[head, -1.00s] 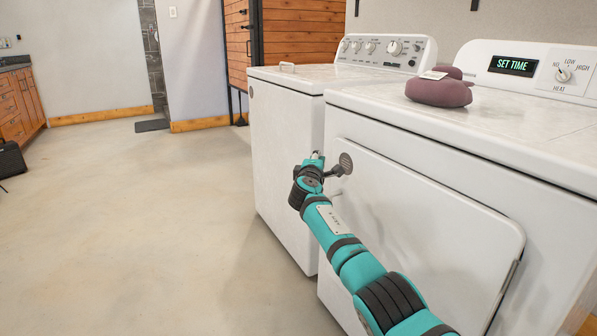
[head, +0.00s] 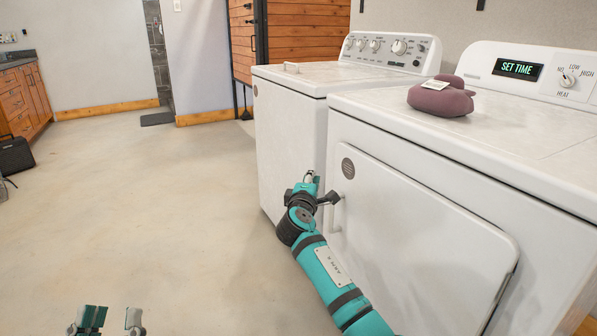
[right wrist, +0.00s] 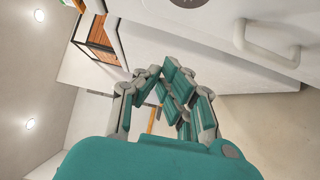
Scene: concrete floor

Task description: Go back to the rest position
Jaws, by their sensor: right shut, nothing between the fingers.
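My right arm reaches up from the bottom of the head view in front of the white dryer (head: 440,150). My right gripper (head: 310,178) is at its far end, left of the dryer door's handle (head: 337,215). In the right wrist view the right gripper (right wrist: 175,90) is shut with nothing between its fingers. The handle (right wrist: 265,45) shows there at upper right, apart from the fingers. The dryer door (head: 410,220) looks shut. My left gripper (head: 107,318) shows only at the bottom edge of the head view, over the floor, with its fingers apart and empty.
A white washer (head: 290,140) stands left of the dryer. A mauve bundle (head: 441,98) with a white tag lies on the dryer top. A wooden cabinet (head: 25,98) and a black case (head: 14,154) are at far left. The concrete floor (head: 150,210) between is clear.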

